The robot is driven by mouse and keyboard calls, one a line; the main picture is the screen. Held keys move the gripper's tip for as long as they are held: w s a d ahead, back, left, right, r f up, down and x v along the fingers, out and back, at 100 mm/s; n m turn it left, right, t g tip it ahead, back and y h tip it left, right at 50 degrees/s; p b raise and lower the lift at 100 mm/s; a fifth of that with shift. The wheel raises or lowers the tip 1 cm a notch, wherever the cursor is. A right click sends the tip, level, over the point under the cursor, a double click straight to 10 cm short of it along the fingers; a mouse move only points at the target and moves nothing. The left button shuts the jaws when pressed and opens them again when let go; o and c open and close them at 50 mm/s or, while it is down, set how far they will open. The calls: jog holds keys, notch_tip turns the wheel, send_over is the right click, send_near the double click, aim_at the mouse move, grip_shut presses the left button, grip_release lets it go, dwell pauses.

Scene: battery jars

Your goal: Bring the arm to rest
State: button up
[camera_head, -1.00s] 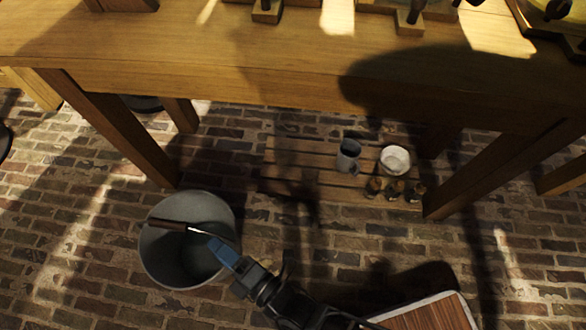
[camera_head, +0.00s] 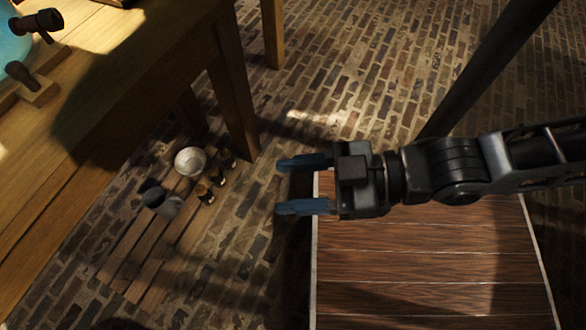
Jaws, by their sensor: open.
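My gripper (camera_head: 304,184) is in the middle of the head view, with its two blue fingers spread apart and pointing left. Nothing is between the fingers. The arm reaches in from the right edge, above a wooden-slatted top with a pale rim (camera_head: 420,265). The fingertips extend past the left edge of that top, over the brick floor.
A wooden table (camera_head: 130,75) fills the upper left. A slatted wooden board (camera_head: 150,250) on the floor holds a grey mug (camera_head: 168,206), a white bowl (camera_head: 190,160) and several small dark jars (camera_head: 212,178). Brick floor (camera_head: 350,60) is open beyond the arm. A dark post (camera_head: 490,65) stands upper right.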

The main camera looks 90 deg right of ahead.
jog(key=shift+s+d+r+m+h, duration=0.15)
jog(key=shift+r+m, duration=0.15)
jog(key=shift+r, duration=0.2)
jog(key=shift+s+d+r+m+h, duration=0.15)
jog(key=shift+r+m, duration=0.15)
jog(key=shift+r, duration=0.15)
jog(key=shift+r, duration=0.1)
notch_tip(320, 180, up, 24)
jog(key=p, duration=2.4)
jog(key=shift+r+p, duration=0.15)
jog(key=shift+p, duration=0.15)
